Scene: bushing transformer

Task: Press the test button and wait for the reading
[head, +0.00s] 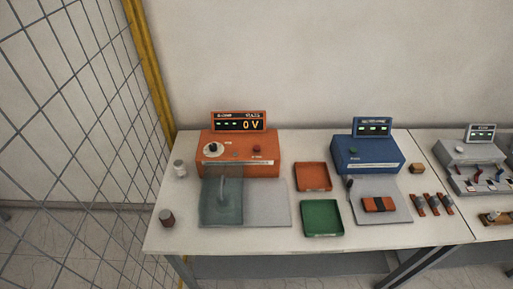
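An orange device (238,157) stands on the left of the table. Its display (238,122) reads 0 V beside some dashes. A blue device (367,155) stands to the right, with a green button (353,150) and a display (372,127) of green marks too small to read. I cannot tell which button is labelled as the test button. Neither of my grippers is in view.
A clear cover (222,202) stands before the orange device. An orange tray (313,177) and a green tray (322,218) lie mid-table. A grey plate (398,213) bears an orange-and-black part (379,204). A grey device (480,153) stands right; a mesh fence (75,120) is left.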

